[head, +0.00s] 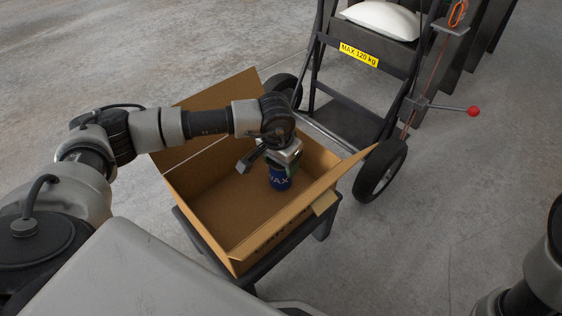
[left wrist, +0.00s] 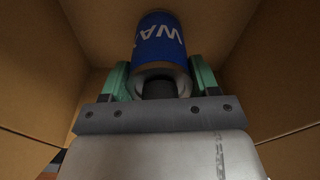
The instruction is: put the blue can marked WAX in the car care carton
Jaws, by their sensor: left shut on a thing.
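My left gripper (head: 283,163) reaches down into the carton from above and is shut on the can. In the left wrist view the can (left wrist: 160,42) sits between the green fingers of the gripper (left wrist: 160,80), with carton walls around it. I cannot tell whether the can touches the carton floor. My right gripper is not in view; only part of my right arm shows at the lower right.
The carton stands on a dark low stand (head: 322,226) with its flaps folded outward. A hand truck (head: 352,115) with black wheels (head: 379,170) stands just behind and right, near the carton's flap. A white sack (head: 383,19) lies behind it. Concrete floor (head: 460,190) is clear at right.

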